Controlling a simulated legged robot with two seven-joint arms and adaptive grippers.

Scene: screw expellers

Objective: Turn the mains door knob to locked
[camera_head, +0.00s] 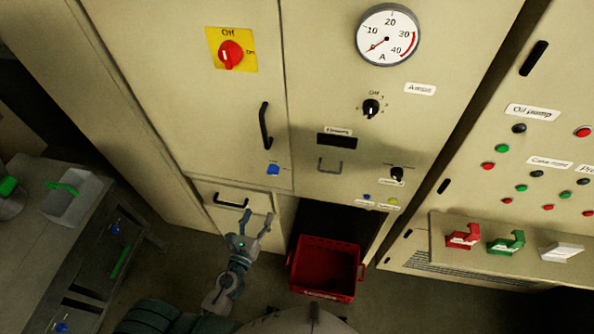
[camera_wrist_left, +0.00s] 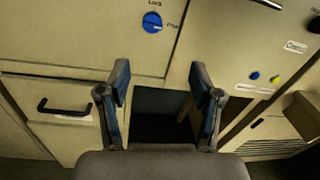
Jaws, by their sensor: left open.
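The blue knob (camera_head: 273,170) sits low on the tall left cabinet door, below the black door handle. In the left wrist view the knob (camera_wrist_left: 152,22) is near the top, with a "Lock" label above it and another label at its right. A pale mark crosses the knob; I cannot tell surely which label it faces. My left gripper (camera_head: 258,218) is open and empty, below the knob and apart from it. Its two fingers (camera_wrist_left: 159,82) are spread in the left wrist view, with the knob beyond and above them. My right gripper is not in view.
A drawer with a black handle (camera_head: 232,203) lies below the door. A red crate (camera_head: 325,288) stands on the floor at the recess. A red switch on a yellow plate (camera_head: 231,50) is higher on the door. A grey bench (camera_head: 40,235) stands at the left.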

